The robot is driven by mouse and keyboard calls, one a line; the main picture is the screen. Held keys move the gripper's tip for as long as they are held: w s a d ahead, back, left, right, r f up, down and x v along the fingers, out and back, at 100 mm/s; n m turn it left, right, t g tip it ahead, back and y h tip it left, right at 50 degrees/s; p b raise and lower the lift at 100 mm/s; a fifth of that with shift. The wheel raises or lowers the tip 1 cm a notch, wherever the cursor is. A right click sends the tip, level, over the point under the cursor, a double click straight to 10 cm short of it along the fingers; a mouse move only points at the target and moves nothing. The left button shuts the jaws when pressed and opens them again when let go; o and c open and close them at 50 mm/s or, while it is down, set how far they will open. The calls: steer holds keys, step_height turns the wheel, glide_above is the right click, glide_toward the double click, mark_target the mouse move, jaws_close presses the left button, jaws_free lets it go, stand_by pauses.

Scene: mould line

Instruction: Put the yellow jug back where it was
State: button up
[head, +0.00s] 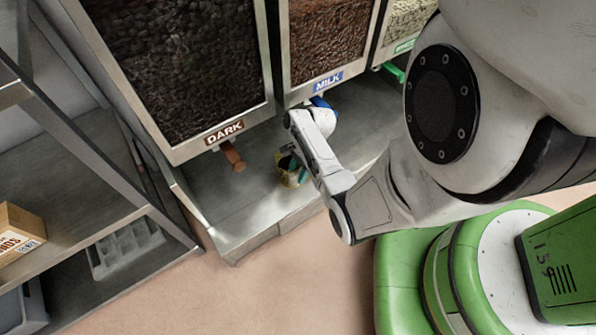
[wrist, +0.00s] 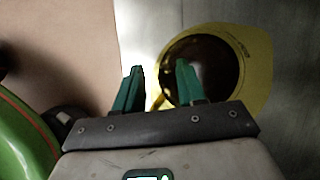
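The yellow jug (head: 289,181) stands on the metal shelf below the dispensers, between the dark and milk spouts. In the wrist view the jug (wrist: 258,75) is seen from above, with dark contents inside its round mouth. My gripper (head: 296,163) is at the jug and partly hides it. In the wrist view my gripper (wrist: 160,85) has its two green fingers apart. The right finger overlaps the jug's mouth and the left one is outside the jug. A narrow yellow part of the jug shows between them; I cannot tell whether either finger touches it.
The DARK dispenser (head: 175,60) with a brown spout (head: 233,156) and the MILK dispenser (head: 328,40) hang over the metal shelf (head: 235,205). A third dispenser (head: 407,22) stands further right. A rack at left holds a cardboard box (head: 18,232) and a grey bin (head: 125,247).

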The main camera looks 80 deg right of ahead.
steer(key=p+v, duration=0.5)
steer(key=v, duration=0.6)
steer(key=shift+s+r, duration=0.1)
steer(key=shift+r, duration=0.3)
steer(key=w+a+r+n+g+h, duration=0.1)
steer(key=w+a+n, duration=0.3)
steer(key=a+n, duration=0.25)
steer(key=w+a+r+n+g, duration=0.1)
steer(key=w+a+r+n, duration=0.1)
steer(key=w+a+n, duration=0.45)
steer(key=s+a+r+n+h, duration=0.1)
steer(key=s+a+r+n, duration=0.1)
steer(key=a+r+n, duration=0.2)
steer(key=s+a+r+n+h, duration=0.1)
steer(key=a+r+n, duration=0.3)
steer(key=a+n, duration=0.5)
steer(key=shift+s+a+r, duration=0.4)
steer(key=shift+s+a, duration=0.15)
steer(key=shift+a, duration=0.3)
